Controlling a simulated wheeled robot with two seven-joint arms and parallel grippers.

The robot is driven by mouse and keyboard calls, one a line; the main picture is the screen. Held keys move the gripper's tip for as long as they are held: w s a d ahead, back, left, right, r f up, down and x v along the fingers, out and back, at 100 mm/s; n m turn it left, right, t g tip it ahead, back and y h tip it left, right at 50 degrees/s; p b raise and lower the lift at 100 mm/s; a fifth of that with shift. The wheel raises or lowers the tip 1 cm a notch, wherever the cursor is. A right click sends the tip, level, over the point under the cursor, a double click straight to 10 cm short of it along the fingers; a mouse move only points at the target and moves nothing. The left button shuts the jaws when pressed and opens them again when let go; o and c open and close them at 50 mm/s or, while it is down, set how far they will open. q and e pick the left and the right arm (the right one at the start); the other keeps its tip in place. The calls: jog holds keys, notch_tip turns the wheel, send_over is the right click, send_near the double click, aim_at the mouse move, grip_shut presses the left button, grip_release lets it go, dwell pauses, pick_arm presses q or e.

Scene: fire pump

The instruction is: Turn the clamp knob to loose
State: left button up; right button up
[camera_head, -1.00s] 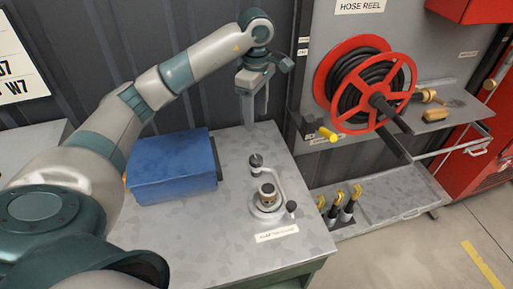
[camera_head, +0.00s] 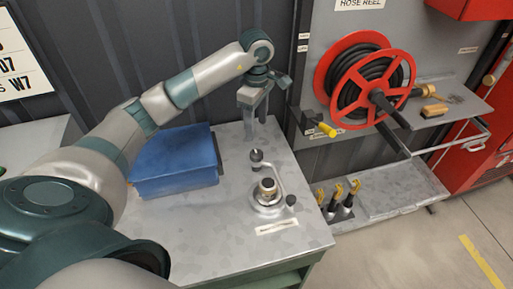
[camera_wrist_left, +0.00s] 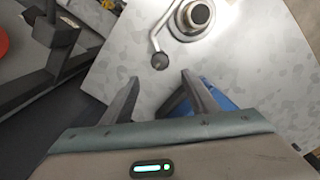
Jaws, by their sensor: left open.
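A round metal fitting (camera_head: 268,190) with a bent crank arm sits on the grey bench top. A dark ball knob (camera_head: 257,156) stands at the arm's far end and a second dark knob (camera_head: 291,200) is at the front right. I cannot tell from the pictures which is the clamp knob. My left gripper (camera_head: 256,131) is open and empty, pointing down above and behind the far knob. In the left wrist view the far knob (camera_wrist_left: 159,61) lies just beyond and between the parted fingertips (camera_wrist_left: 161,77), apart from them. My right gripper is out of view.
A blue box (camera_head: 175,162) stands on the bench (camera_head: 220,225) to the left. A label (camera_head: 277,227) lies in front of the fitting. A red hose reel (camera_head: 362,85) and shelf stand to the right. The front of the bench is clear.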

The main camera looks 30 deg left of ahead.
aim_at(256, 153)
pick_arm(q)
notch_tip(256, 153, down, 11)
jog(key=p, duration=0.4)
jog(key=shift+r, duration=0.1)
jog(key=shift+f+p, duration=0.4)
jog(key=shift+f, duration=0.3)
jog(key=c, duration=1)
